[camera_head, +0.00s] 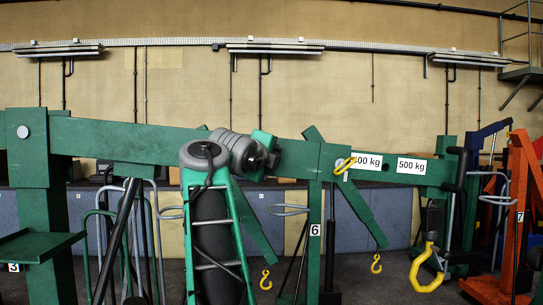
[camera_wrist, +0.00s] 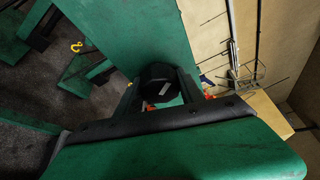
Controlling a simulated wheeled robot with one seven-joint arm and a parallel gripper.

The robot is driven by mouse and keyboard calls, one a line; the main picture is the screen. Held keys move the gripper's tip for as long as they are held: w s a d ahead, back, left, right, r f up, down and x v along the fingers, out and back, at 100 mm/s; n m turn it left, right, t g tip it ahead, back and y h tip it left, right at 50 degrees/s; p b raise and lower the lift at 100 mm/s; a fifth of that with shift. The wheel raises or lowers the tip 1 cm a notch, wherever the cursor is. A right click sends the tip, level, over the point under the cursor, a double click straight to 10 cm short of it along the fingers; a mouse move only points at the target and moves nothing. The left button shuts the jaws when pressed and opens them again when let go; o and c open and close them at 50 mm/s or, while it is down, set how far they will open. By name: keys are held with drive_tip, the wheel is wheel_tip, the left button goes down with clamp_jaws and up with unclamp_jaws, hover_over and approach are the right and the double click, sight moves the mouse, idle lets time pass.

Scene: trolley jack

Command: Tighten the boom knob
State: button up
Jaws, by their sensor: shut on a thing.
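The green boom (camera_head: 135,135) runs across the head view, and its face fills the middle of the wrist view (camera_wrist: 135,30). The black boom knob (camera_wrist: 161,80) sits against this face in the wrist view. My gripper (camera_wrist: 160,88) has its two dark fingers on either side of the knob and is shut on it. In the head view my gripper (camera_head: 272,159) is at the boom's near face, left of the weight labels. My wrist and gripper hide most of the knob there.
A yellow pin (camera_head: 345,164) sits on the boom to the right, beside the 400 kg and 500 kg labels (camera_head: 411,166). A large yellow hook (camera_head: 427,268) hangs at the boom's right end. Green posts and frames stand below, with an orange crane (camera_head: 520,200) at far right.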

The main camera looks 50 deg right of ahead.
drive_tip(key=m+y, duration=0.2)
drive_tip(key=m, duration=0.2)
drive_tip(key=shift+t, duration=0.3)
drive_tip(key=shift+f+m+t+y, duration=0.1)
drive_tip(key=shift+m+t+y, duration=0.65)
drive_tip(key=shift+m, duration=0.85)
drive_tip(key=shift+y, duration=0.25)
drive_tip(key=o, duration=1.3)
drive_tip(key=shift+o, duration=0.3)
drive_tip(key=v, duration=0.7)
drive_tip(key=shift+a, duration=0.35)
